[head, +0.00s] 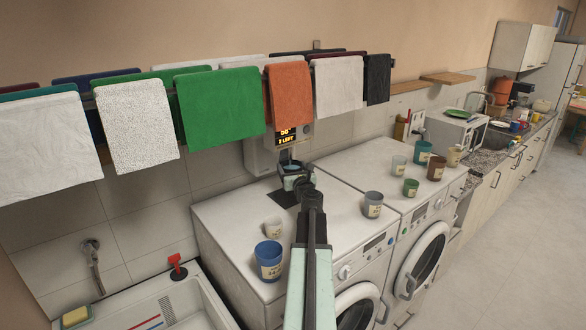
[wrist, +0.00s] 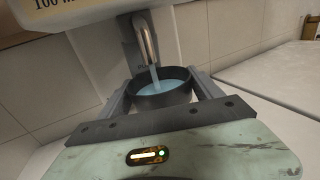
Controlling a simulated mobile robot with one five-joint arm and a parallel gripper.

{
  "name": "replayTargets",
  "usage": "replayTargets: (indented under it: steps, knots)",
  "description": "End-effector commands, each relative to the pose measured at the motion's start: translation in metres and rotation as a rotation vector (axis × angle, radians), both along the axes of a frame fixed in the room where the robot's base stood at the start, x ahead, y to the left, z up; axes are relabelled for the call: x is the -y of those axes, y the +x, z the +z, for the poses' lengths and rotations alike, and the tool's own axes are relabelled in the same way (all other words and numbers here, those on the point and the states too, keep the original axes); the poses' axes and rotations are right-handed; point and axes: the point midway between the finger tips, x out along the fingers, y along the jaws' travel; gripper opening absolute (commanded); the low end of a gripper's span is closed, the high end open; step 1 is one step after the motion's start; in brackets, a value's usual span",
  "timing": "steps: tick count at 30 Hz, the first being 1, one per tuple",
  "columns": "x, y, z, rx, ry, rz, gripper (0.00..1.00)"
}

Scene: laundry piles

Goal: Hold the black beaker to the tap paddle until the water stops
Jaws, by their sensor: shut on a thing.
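The black beaker (wrist: 165,101) is upright between the two fingers of my gripper (wrist: 163,88), which is shut on it. Pale blue water (wrist: 172,86) stands inside, below the rim. A thin water stream (wrist: 155,75) falls from the metal tap (wrist: 148,38) into the beaker. The tap is on the wall dispenser (head: 262,155), whose orange display (head: 287,135) is lit, with the lower line seeming to read "LEFT". In the head view my gripper (head: 297,182) is under the dispenser, above a dark mat (head: 285,195). I cannot tell whether the beaker touches the paddle.
Washing machines (head: 245,215) stand below, with a blue cup (head: 269,262), a white cup (head: 272,228), a grey cup (head: 373,205) and several others on top. Towels hang above, including an orange one (head: 290,92). A sink (head: 150,315) is at lower left.

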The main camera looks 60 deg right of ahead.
Motion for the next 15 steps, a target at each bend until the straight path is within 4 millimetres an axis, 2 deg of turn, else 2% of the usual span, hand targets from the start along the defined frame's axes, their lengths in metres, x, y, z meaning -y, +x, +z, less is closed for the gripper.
replayTargets:
  steps: [7,15]
  knots:
    - [-0.001,-0.002,0.0,0.001,0.001,0.0,0.29]
    - [-0.006,-0.017,0.0,0.001,0.001,0.0,0.29]
